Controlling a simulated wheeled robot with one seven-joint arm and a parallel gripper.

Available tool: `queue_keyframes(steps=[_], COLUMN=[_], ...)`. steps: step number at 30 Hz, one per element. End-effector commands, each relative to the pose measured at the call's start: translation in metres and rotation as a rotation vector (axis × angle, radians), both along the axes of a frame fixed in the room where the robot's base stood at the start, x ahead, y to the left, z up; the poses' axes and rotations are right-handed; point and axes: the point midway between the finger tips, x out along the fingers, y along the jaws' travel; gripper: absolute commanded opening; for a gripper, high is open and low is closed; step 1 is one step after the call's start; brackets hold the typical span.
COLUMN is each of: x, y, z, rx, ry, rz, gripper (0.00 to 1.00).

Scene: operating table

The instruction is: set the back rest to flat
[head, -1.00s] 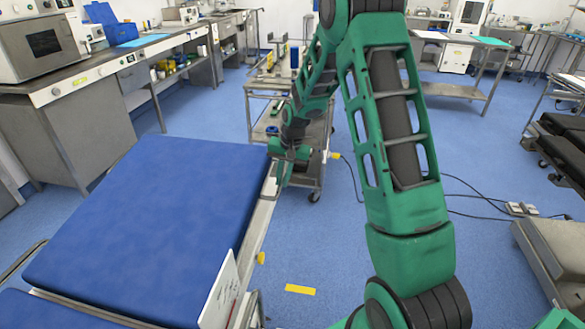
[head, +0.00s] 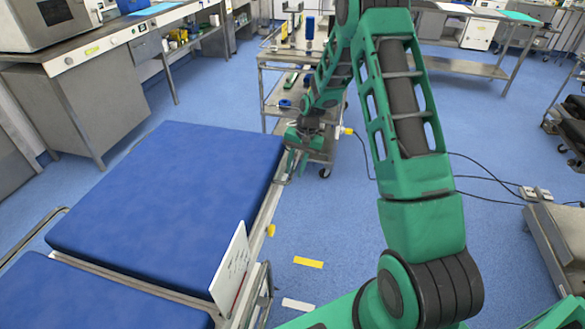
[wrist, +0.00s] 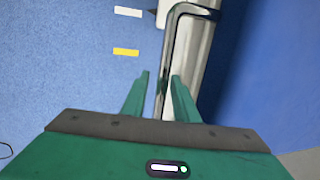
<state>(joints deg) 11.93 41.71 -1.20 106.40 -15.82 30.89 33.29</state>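The operating table's large blue pad (head: 165,205), which I take for the back rest, lies at left in the head view. It looks about level, but I cannot tell its exact angle. My gripper (head: 292,166) is beside the pad's far right corner, low at its side edge. In the wrist view my gripper (wrist: 160,76) has two green fingers apart, pointing along a shiny metal rail (wrist: 189,50) with a bent end. Part of the rail shows between the fingers; I cannot tell whether they touch it. The blue pad (wrist: 270,75) is to the right there.
A second blue pad (head: 85,297) is at lower left. A white panel with markings (head: 231,268) stands at the table's right side. A metal cart (head: 283,105) stands behind my gripper. Cables cross the floor at right. Floor between table and my arm is open, with a yellow strip (head: 308,262).

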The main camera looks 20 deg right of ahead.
Motion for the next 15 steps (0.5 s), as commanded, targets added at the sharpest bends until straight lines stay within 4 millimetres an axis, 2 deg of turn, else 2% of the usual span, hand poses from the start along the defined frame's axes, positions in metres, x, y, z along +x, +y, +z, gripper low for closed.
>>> queue_keyframes(steps=[11, 15], x=[0.0015, 0.002], y=[0.0033, 0.0018], z=[0.0033, 0.0105], rx=[0.005, 0.005], ry=[-0.006, -0.007], rz=[0.006, 0.007], gripper=[0.31, 0.31])
